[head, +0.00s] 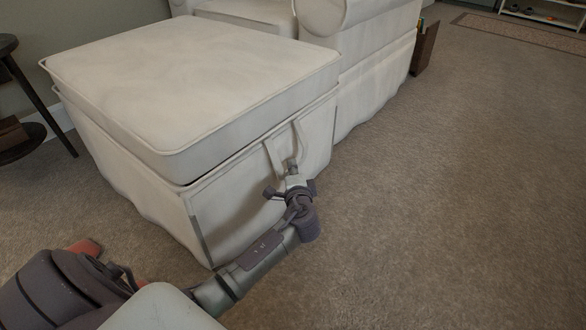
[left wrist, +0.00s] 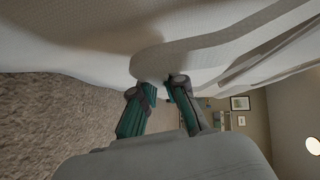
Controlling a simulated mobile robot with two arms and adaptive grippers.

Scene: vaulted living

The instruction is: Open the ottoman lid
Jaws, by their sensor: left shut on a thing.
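The cream ottoman (head: 130,165) stands at the left in the head view, with its thick padded lid (head: 190,65) on top. A dark seam runs under the lid along the near side; the lid looks nearly level. A fabric strap loop (head: 272,155) hangs from the lid's right-hand front side. My left gripper (head: 292,168) is at the bottom of this loop, shut on it. In the left wrist view the two fingers (left wrist: 163,88) close on the rounded end of the pale strap (left wrist: 160,60). My right gripper is not in view.
A cream armchair (head: 370,60) stands right behind the ottoman. A dark side table (head: 30,90) is at the far left. A brown box (head: 424,48) stands beyond the armchair. The carpet (head: 450,200) at the right is clear.

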